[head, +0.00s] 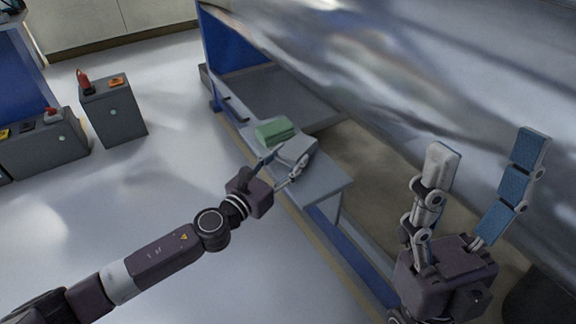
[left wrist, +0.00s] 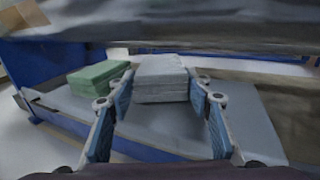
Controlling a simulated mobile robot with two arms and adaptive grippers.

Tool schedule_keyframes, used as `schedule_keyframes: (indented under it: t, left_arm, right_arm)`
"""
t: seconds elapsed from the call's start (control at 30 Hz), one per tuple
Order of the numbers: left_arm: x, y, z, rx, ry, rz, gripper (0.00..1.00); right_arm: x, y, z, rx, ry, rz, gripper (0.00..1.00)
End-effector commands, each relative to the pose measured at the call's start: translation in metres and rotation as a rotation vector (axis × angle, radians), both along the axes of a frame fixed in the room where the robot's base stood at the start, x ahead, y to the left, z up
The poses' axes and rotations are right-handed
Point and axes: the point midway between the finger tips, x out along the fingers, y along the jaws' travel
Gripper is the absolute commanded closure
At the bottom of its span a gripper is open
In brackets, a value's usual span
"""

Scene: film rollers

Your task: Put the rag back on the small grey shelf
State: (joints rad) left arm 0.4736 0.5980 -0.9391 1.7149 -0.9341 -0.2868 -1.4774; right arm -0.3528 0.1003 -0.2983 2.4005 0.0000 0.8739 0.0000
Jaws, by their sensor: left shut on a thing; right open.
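A folded light-grey rag (head: 298,150) is at the small grey shelf (head: 328,180), which juts from the blue-framed machine. It also shows in the left wrist view (left wrist: 162,78), between my left fingers. My left gripper (head: 283,168) is shut on this rag; its blue-padded fingers are on either side of the near part (left wrist: 162,110). The rag is over the shelf top; I cannot tell whether it rests on it or is slightly above. My right gripper (head: 487,150) is open and empty, pointing up in front of the machine at the right.
A folded green cloth (head: 275,131) lies on the shelf, just left of the grey rag. The large shiny roller (head: 390,80) hangs above and behind the shelf. Grey cabinets (head: 113,112) with small items stand at the left. The shelf's near end and the floor are clear.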

Motion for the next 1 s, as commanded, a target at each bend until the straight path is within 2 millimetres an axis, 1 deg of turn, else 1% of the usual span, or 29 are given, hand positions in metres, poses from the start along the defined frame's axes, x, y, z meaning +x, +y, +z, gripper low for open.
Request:
schedule_keyframes:
  t: [0.03,0.07,0.37,0.5,0.53,0.67,0.7,1.0]
  left_arm:
    - [0.0001,0.0,-0.01,-0.001,0.001,0.001,0.73]
    - [0.0001,0.0,-0.0112,-0.001,0.001,0.0,0.73]
    - [0.0001,-0.0003,-0.0103,-0.001,0.0,0.0,0.73]
    - [-0.0001,-0.0003,-0.0151,-0.001,0.001,0.0,0.73]
    - [0.0,-0.0003,-0.0149,-0.001,0.001,-0.001,0.53]
    - [0.0,-0.0002,-0.0138,-0.001,0.001,-0.001,0.38]
    - [0.0,-0.0002,-0.0138,-0.001,0.001,-0.001,0.36]
    - [0.0,-0.0001,-0.011,-0.001,-0.001,0.0,0.36]
  right_arm:
    - [-0.0032,-0.0007,-0.0073,0.005,-0.014,0.001,0.36]
    - [-0.0048,-0.0012,-0.0077,0.007,-0.021,0.001,0.36]
    - [-0.0066,-0.0017,-0.0058,0.01,-0.028,0.002,0.36]
    - [-0.0065,-0.0016,-0.0096,0.009,-0.027,0.002,0.36]
    - [-0.0064,-0.0015,-0.0094,0.009,-0.027,0.002,0.36]
    - [-0.0064,-0.0014,-0.0084,0.008,-0.028,0.002,0.36]
    - [-0.0064,-0.0014,-0.0084,0.008,-0.028,0.002,0.36]
    - [-0.0063,-0.0014,-0.0063,0.008,-0.027,0.002,0.36]
